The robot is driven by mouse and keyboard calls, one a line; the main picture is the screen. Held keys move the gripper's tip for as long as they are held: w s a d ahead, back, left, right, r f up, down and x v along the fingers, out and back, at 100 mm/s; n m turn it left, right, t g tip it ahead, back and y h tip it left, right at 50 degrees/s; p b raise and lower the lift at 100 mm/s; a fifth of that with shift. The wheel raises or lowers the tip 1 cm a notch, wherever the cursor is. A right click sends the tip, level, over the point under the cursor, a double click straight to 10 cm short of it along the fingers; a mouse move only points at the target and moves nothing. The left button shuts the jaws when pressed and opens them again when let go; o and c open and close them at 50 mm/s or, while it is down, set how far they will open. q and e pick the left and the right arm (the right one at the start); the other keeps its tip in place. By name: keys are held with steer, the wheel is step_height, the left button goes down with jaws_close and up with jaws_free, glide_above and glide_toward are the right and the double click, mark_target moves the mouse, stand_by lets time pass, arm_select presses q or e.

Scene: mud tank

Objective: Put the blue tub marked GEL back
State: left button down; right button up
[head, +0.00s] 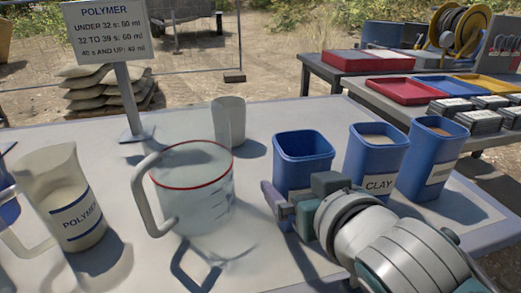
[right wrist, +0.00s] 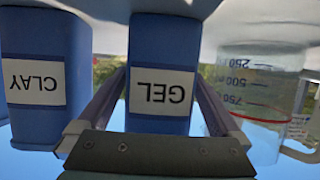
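The blue tub marked GEL (right wrist: 163,70) is between the fingers of my right gripper (right wrist: 160,72); its label is upside down in the right wrist view. In the head view this tub (head: 303,146) is the leftmost of three blue tubs, upright, with its lower part partly hidden by my gripper. It appears to stand on the grey table (head: 130,255). My right gripper (head: 298,200) has one finger on either side of it. The fingertips look close to its sides, but contact is unclear. My left gripper is out of view.
The CLAY tub (head: 376,150) and another blue tub (head: 432,160) stand close on the right. A clear measuring jug (head: 195,185), grey cup (head: 229,122), POLYMER pitcher (head: 68,200) and sign (head: 105,30) stand left. A side table behind holds coloured trays (head: 402,90).

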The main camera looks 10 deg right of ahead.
steer(key=shift+r, duration=0.2)
steer(key=p+v, duration=0.3)
steer(key=v, duration=0.9)
steer(key=s+d+f+g, duration=0.2)
steer(key=s+g, duration=0.3)
steer(key=s, duration=0.2)
steer(key=s+d+f+n+g, duration=0.1)
steer(key=s+d+g, duration=0.2)
steer(key=s, duration=0.5)
steer(key=shift+f+n+g, duration=0.3)
steer(key=shift+f+g, duration=0.1)
steer(key=shift+g, duration=0.5)
